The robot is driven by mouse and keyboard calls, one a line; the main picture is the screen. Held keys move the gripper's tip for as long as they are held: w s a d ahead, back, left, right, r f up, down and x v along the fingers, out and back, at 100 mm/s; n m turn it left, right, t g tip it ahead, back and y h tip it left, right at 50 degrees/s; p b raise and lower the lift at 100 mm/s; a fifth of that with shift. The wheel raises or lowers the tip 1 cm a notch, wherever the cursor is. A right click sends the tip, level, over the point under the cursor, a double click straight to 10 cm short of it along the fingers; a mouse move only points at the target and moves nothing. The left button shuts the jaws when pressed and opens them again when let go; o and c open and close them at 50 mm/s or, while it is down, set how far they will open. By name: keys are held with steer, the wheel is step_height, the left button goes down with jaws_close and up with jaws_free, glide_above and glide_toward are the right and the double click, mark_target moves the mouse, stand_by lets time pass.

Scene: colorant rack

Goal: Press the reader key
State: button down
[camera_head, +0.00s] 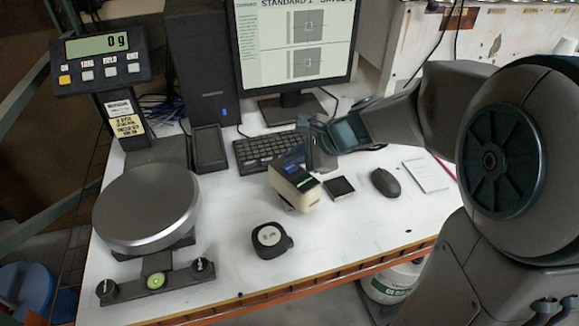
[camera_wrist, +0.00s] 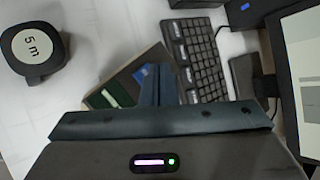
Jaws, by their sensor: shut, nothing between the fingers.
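The reader (camera_head: 293,188) is a small cream box with a dark top, standing on the white desk in front of the keyboard. A green strip and a blue patch show on its top. In the wrist view the reader (camera_wrist: 112,92) lies just left of my fingers, with its green and blue areas partly visible. My gripper (camera_head: 312,158) is shut and empty, at the reader's far end in the head view. Its fingers (camera_wrist: 158,75) hide part of the reader's top. I cannot tell whether the fingertips touch it.
A black tape measure (camera_head: 270,240) lies in front of the reader. A small black pad (camera_head: 339,188) and a mouse (camera_head: 385,182) lie to its right. The keyboard (camera_head: 268,149) and monitor (camera_head: 293,45) are behind. A scale (camera_head: 148,207) stands at left.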

mark_target(295, 169)
steer(key=shift+f+b, duration=0.35)
steer(key=shift+f, duration=0.05)
steer(key=shift+f+b, duration=0.35)
stand_by(0.4)
steer(key=shift+r, duration=0.15)
steer(key=shift+r+p, duration=0.6)
steer(key=shift+r, duration=0.05)
step_height(295, 169, up, 5)
steer(key=p, duration=0.4)
steer(key=shift+r, duration=0.1)
stand_by(0.7)
